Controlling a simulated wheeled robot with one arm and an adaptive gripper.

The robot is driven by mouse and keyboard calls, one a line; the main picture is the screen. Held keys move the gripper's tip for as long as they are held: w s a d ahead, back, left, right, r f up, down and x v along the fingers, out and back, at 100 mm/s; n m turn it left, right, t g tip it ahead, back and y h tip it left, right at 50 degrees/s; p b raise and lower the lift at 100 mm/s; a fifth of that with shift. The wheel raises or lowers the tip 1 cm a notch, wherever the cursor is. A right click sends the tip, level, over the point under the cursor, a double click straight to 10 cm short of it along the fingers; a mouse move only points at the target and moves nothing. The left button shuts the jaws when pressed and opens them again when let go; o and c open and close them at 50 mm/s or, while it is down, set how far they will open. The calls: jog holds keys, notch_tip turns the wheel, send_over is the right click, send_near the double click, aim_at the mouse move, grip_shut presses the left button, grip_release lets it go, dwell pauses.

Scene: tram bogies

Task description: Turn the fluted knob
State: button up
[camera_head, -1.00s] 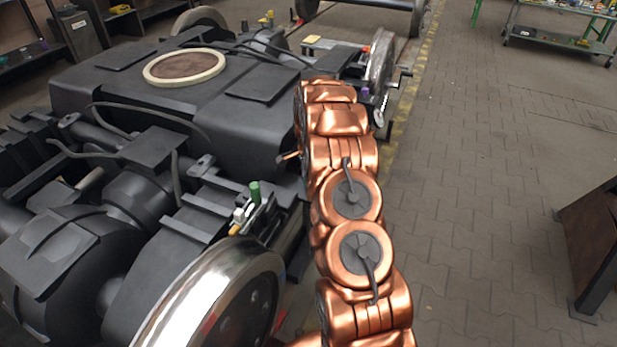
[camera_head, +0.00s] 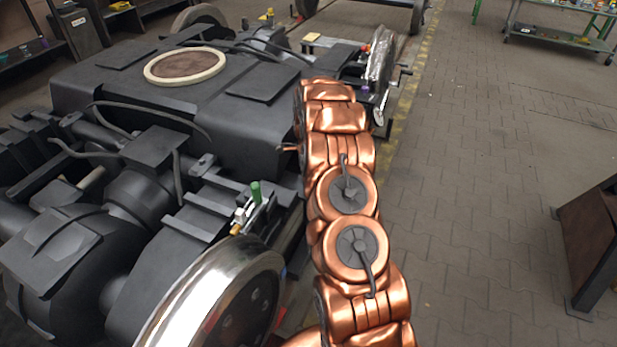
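I cannot single out a fluted knob with certainty; any grooves are too small to make out. A small green upright cylinder (camera_head: 255,192) stands on the near end of the dark bogie (camera_head: 250,135), beside a white block (camera_head: 240,215) and a yellow-tipped piece (camera_head: 235,229). A small purple piece (camera_head: 365,88) shows at the far end, just right of my copper arm. My arm reaches from the bottom of the view up along the bogie's right side. My gripper's fingers do not show; the arm hides what lies behind it.
A shiny wheel (camera_head: 205,305) stands at the near end and another wheel (camera_head: 381,58) at the far right corner, with a crank-like handle (camera_head: 404,71) beside it. The paved floor (camera_head: 470,190) to the right is clear up to a brown panel (camera_head: 592,240). A workbench (camera_head: 560,35) stands behind.

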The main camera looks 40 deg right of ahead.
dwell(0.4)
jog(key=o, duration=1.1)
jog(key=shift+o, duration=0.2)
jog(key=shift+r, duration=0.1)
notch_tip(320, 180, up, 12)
